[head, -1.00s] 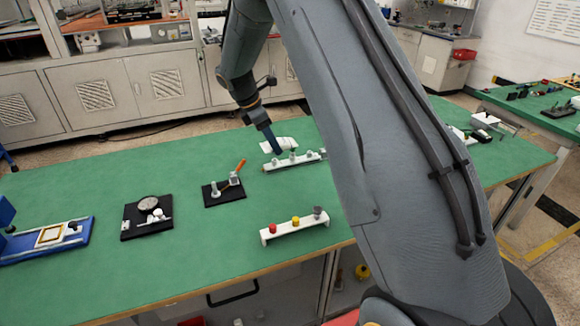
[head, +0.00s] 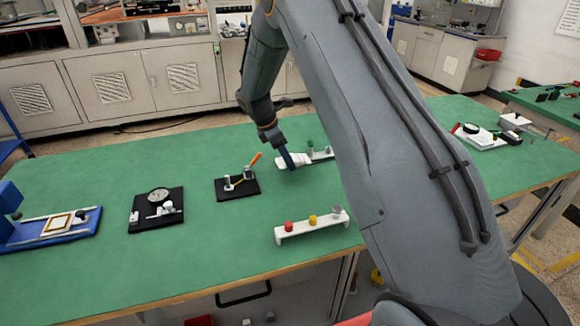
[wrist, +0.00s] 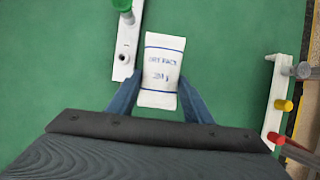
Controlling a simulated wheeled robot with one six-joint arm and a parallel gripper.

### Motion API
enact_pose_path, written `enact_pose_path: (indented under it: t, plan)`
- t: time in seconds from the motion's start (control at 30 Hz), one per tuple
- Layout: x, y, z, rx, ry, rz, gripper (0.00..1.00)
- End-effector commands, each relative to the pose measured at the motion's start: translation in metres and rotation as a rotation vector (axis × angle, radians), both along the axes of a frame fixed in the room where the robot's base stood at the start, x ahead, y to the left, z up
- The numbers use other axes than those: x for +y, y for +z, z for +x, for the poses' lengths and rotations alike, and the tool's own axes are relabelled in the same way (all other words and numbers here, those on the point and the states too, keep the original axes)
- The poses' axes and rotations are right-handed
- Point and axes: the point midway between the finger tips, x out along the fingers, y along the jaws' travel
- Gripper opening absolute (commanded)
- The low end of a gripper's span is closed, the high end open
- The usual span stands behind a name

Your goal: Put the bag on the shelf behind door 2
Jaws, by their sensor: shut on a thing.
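A small white bag (wrist: 162,72) with blue printed text and a blue line near each end shows in the wrist view. My gripper (wrist: 158,100) is shut on it, one blue finger along each side of its near end. In the head view my gripper (head: 289,160) is low over the green table, at the white rack with a green knob. The bag is hard to tell from that rack there. Grey cabinet doors (head: 101,83) with vents stand behind the table. I cannot read a number on any door, and no open shelf behind a door shows.
The rack (wrist: 123,62) lies left of the bag. A second rack (head: 310,226) with red, yellow and grey knobs stands nearer. A black plate with an orange-handled tool (head: 238,186), a gauge plate (head: 156,209) and a blue fixture (head: 48,230) stand left on the table (head: 210,255).

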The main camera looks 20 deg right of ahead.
Motion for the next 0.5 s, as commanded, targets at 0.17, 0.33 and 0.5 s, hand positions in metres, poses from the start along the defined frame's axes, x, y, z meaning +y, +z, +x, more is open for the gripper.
enact_pose_path:
  t: [0.17, 0.33, 0.5]
  plan:
    - [0.0, -0.012, 0.0, 0.001, 0.0, -0.001, 0.22]
    - [0.0, -0.035, -0.001, 0.003, 0.0, 0.0, 0.22]
    - [0.0, -0.046, 0.001, -0.001, -0.001, 0.0, 0.22]
